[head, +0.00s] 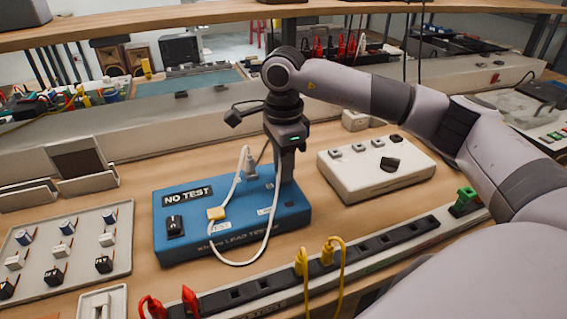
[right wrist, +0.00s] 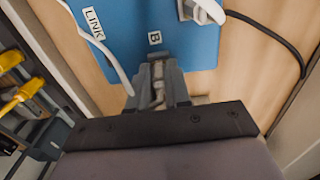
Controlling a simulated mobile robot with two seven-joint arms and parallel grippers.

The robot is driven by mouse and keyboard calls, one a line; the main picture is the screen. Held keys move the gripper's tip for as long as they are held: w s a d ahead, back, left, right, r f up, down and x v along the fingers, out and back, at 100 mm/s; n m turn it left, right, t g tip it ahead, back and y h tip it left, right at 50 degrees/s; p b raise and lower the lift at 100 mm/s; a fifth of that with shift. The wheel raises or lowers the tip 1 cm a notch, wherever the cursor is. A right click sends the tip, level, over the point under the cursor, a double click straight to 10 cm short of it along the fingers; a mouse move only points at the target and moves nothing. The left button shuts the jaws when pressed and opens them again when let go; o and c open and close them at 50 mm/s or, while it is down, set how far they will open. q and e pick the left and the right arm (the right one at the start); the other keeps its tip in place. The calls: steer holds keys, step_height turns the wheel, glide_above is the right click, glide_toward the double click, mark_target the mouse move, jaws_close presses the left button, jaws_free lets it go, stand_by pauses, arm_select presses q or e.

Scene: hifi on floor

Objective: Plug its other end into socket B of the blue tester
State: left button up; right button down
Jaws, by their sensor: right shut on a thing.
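That gripper points down over the tester's right part, shut on the cable's other plug, mostly hidden by the fingers (right wrist: 158,92).
A white box (head: 370,178) stands right of the tester. A black power strip (head: 330,262) with red and yellow plugs runs along the front. A tray of small parts (head: 85,250) lies at left.

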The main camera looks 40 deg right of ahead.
steer(key=c, duration=1)
jaws_free()
step_height(320, 180, up, 7)
steer(key=shift+f, duration=0.1)
step_height(320, 180, up, 5)
steer(key=p, duration=0.4)
steer(key=shift+s, duration=0.1)
